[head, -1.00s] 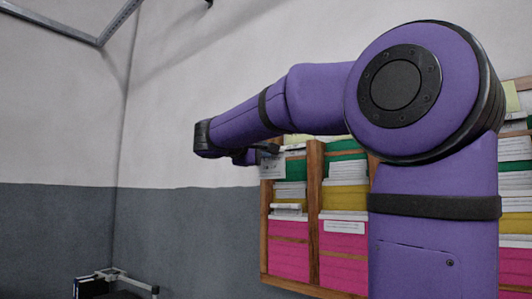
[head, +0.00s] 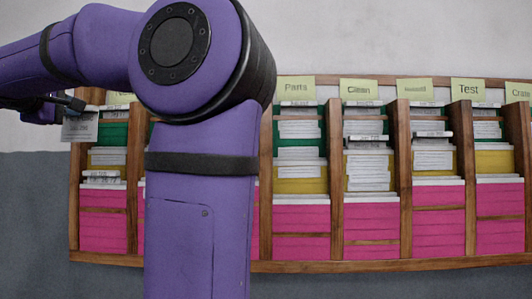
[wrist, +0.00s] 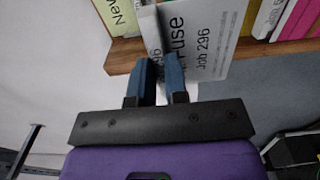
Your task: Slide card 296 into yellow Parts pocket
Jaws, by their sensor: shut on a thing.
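Card 296 (wrist: 205,45) is a white card reading "Fuse" and "Job 296" in the wrist view. My gripper (wrist: 158,62) is shut on it, with the two blue fingers on either side. In the head view the card (head: 80,127) hangs from my gripper (head: 68,105) at the far left, in front of the rack's left end. The Parts label (head: 296,88) tops a column right of my arm. The yellow Parts pocket (head: 300,186) lies between a green pocket above and pink ones below. White cards stand in it.
The wooden rack (head: 400,264) on the wall has several columns, with labels such as Clean (head: 360,88) and Test (head: 467,87). Wooden dividers (head: 334,170) separate them. My arm hides columns left of Parts. In the wrist view, the rack's wooden edge (wrist: 125,55) is close to the card.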

